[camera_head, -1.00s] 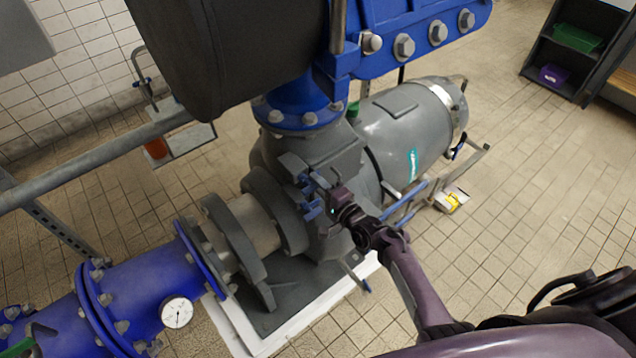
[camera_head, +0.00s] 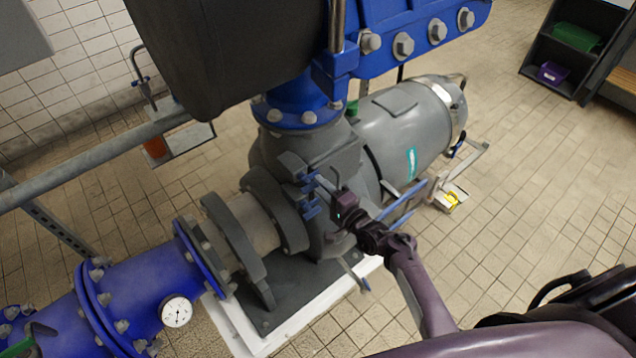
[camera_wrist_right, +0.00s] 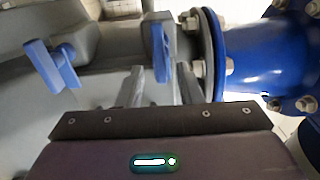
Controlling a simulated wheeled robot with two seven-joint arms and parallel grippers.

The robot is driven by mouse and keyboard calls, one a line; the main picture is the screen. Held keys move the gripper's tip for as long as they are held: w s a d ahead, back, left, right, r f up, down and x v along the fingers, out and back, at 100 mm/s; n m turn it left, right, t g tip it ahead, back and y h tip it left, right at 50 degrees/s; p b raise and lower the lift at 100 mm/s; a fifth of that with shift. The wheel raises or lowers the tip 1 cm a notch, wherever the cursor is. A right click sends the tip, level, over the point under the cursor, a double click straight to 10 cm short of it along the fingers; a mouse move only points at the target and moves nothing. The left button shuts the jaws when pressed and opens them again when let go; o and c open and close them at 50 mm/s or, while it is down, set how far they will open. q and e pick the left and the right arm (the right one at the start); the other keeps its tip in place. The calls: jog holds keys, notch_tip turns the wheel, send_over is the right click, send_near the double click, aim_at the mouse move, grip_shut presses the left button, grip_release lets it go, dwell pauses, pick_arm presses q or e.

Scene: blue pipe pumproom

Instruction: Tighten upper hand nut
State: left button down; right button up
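Two blue hand nuts sit on the side of the grey pump housing. The upper hand nut (camera_head: 307,178) is in front of my right gripper (camera_head: 322,190), and the lower hand nut (camera_head: 311,209) is just below it. My right gripper's two grey fingers stand apart in the right wrist view (camera_wrist_right: 162,85). One blue nut (camera_wrist_right: 160,52) appears between or just beyond their tips; contact cannot be told. The other blue nut (camera_wrist_right: 50,62) is to the left there, clear of the fingers. My left gripper is not in view.
The grey pump body (camera_head: 405,125) lies behind the gripper. A blue flanged pipe (camera_head: 140,285) with a round gauge (camera_head: 176,312) is at lower left. A dark box (camera_head: 225,50) hangs above. Open tiled floor lies to the right.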

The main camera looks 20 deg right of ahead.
jog(key=v, duration=0.5)
jog(key=shift+s+d, duration=0.1)
jog(key=shift+s, duration=0.2)
